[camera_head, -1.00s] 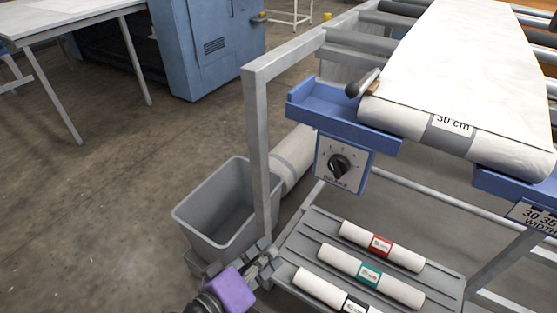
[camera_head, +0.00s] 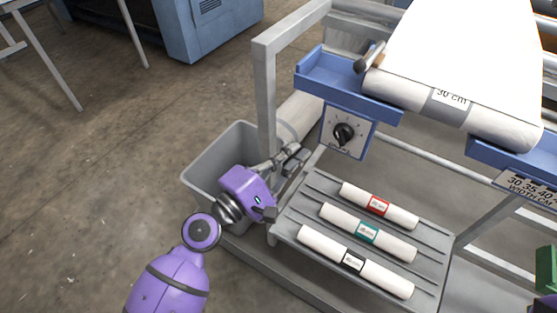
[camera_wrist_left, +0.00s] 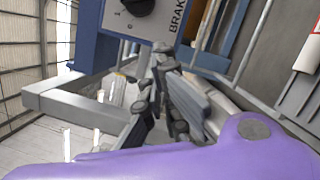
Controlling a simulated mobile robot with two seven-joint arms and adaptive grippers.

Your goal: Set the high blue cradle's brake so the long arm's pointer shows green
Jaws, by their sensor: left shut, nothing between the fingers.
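The high blue cradle (camera_head: 335,78) holds the left end of a large white roll (camera_head: 480,112) labelled 30 cm. Below it hangs a pale plate (camera_head: 357,143) with a black brake dial (camera_head: 344,133) and marks around it. The dial also shows, cut off, at the top of the left wrist view (camera_wrist_left: 138,6), beside the letters BRAK. A lever with a dark ball (camera_head: 361,66) rests by the roll. I cannot make out a green mark or pointer. My left gripper (camera_head: 296,156) is shut and empty, below and left of the dial, apart from it. My right gripper is not in view.
A grey frame post (camera_head: 264,100) stands just left of the dial. A grey bin (camera_head: 205,170) is behind my left wrist. A lower shelf (camera_head: 318,188) bears three small white rolls with red, teal and black labels. Open floor lies left.

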